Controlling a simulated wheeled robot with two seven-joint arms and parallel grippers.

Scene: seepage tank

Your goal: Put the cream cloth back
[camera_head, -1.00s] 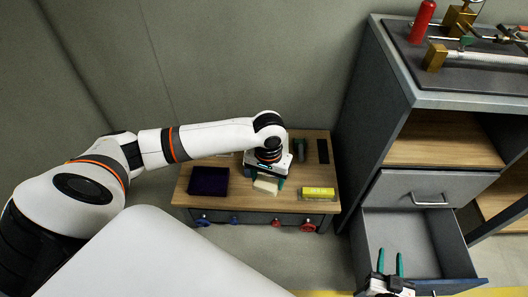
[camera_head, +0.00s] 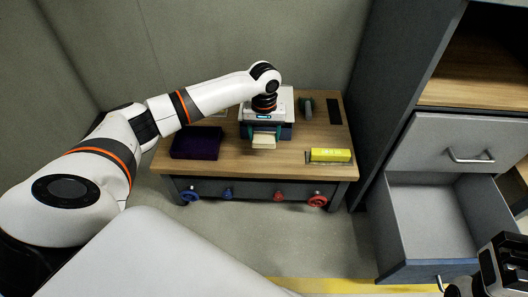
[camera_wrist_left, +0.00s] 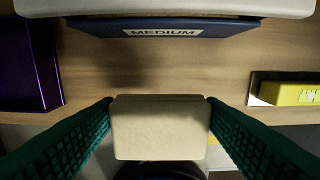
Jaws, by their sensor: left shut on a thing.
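The cream cloth (camera_head: 264,141) is a pale, folded block over the front middle of the small wooden table (camera_head: 230,165). My left gripper (camera_head: 264,134) comes down from above and is shut on it. In the left wrist view the cream cloth (camera_wrist_left: 160,128) sits between the two green fingers (camera_wrist_left: 160,115), which touch its left and right sides. I cannot tell whether it touches the tabletop. At the lower right edge of the head view a black part of my right arm shows; its fingers are hidden.
A dark purple tray (camera_head: 196,143) lies left of the cloth, and a yellow box (camera_head: 330,155) lies to the right. A navy box marked MEDIUM (camera_wrist_left: 165,28) is just behind the cloth. A grey drawer (camera_head: 430,225) stands open at the right. Blue and red knobs front the table.

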